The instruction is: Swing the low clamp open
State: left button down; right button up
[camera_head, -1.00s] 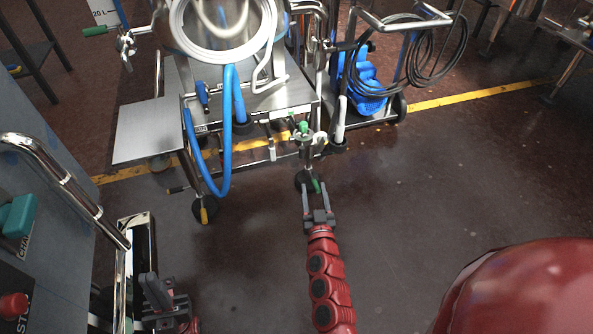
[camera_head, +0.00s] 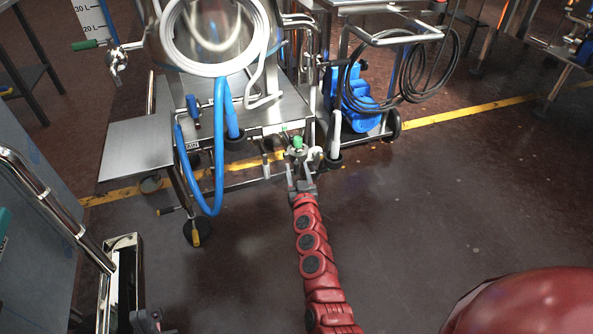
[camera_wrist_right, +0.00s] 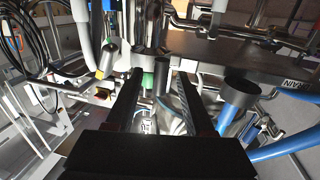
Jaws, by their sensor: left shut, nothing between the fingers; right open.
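My right gripper (camera_head: 301,176) reaches out to the low pipework at the front of the steel cart. Its jaws are open, and its two fingers also show in the right wrist view (camera_wrist_right: 160,82). A green-topped fitting (camera_head: 297,143) stands just beyond the fingertips, with a pale curved part (camera_head: 314,155) to its right. In the right wrist view, metal pipe fittings and a green part (camera_wrist_right: 148,80) show between and behind the fingers. I cannot clearly make out the low clamp among these parts, nor any contact. My left gripper (camera_head: 150,319) is shut and empty at the bottom left.
The steel cart's flat shelf (camera_head: 137,150) and a blue hose (camera_head: 218,150) lie left of the fittings. A blue pump (camera_head: 358,103) on a trolley stands to the right. A cabinet with a chrome rail (camera_head: 45,195) is at left. The floor at right is clear.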

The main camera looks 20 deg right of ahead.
jog(key=shift+w+d, duration=0.15)
jog(key=shift+w, duration=0.65)
grip_shut()
dwell(1.0)
